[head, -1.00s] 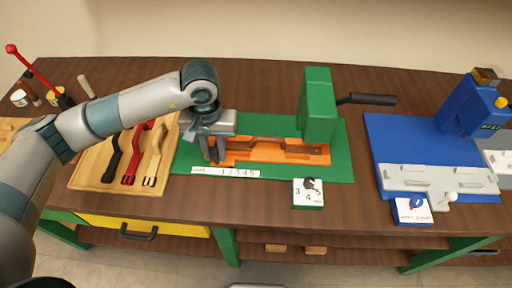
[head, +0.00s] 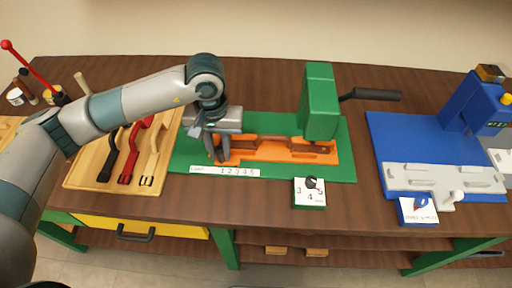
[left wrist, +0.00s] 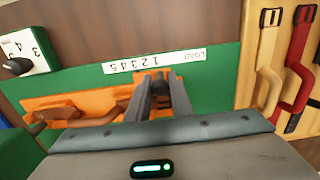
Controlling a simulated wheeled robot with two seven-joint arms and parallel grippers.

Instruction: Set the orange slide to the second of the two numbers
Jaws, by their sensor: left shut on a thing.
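The orange slide (head: 270,154) lies on the green base plate (head: 345,165), its right part under the green press head (head: 320,102). It carries a brown strap-like part. A white number strip (head: 225,171) reads LOAD 1 2 3 4 5 along the plate's front edge. My left gripper (head: 217,154) is shut at the slide's left end. In the left wrist view the fingers (left wrist: 160,85) close on a small grey post at the slide (left wrist: 70,104). They hide the exact contact and the pointer position. My right gripper is out of view.
A white dial block (head: 310,191) with 3, 4, 5 and a black knob stands in front. A wooden tray (head: 82,170) with black, red and tan straps is left. A blue fixture (head: 400,145) is right.

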